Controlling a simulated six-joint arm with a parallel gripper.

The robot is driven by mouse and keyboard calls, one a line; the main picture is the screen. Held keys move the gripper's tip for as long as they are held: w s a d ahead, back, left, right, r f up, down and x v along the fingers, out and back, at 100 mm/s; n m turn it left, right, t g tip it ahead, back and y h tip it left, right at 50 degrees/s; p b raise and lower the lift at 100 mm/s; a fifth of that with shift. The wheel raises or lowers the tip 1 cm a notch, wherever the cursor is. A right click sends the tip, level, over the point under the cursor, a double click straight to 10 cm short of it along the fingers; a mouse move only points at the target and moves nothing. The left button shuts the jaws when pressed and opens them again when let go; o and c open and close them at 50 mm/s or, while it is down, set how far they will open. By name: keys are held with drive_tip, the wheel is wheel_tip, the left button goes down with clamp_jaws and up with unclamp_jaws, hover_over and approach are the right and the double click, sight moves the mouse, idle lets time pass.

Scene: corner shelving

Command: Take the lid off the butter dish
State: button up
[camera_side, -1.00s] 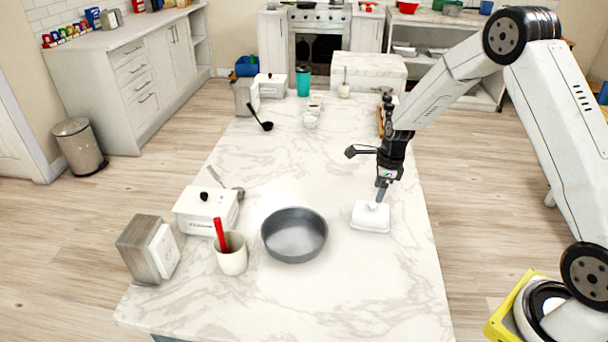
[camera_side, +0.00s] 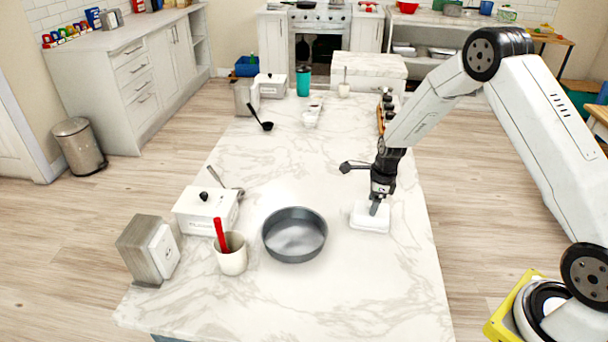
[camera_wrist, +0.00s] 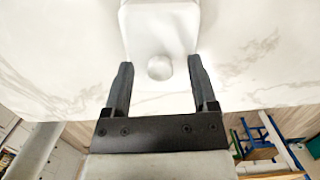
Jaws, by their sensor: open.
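The white butter dish (camera_side: 369,220) stands on the marble island, right of the dark round pan. Its white lid (camera_wrist: 160,28) fills the top middle of the wrist view, with a round knob (camera_wrist: 159,68) on it. My gripper (camera_side: 374,212) is just above the dish, pointing down. In the wrist view, my gripper (camera_wrist: 158,78) is open, with one finger on each side of the knob and a gap on both sides. In the side view the fingertips hide the knob.
The dark pan (camera_side: 295,234) sits left of the dish. Further left are a cup with a red utensil (camera_side: 232,254), a white lidded box (camera_side: 205,209) and a grey holder (camera_side: 149,249). The marble top (camera_side: 330,300) is clear in front of the dish. Dark-topped bottles (camera_side: 387,109) stand behind my gripper.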

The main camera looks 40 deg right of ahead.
clamp_jaws()
drive_tip(key=shift+r, duration=0.15)
drive_tip(key=shift+r, duration=0.5)
drive_tip(key=s+a+r, duration=0.2)
drive_tip(key=s+r, duration=0.9)
drive_tip(key=s, duration=0.2)
drive_tip(key=shift+s+a+r, duration=0.35)
drive_tip(key=shift+s+a, duration=0.05)
idle(0.3)
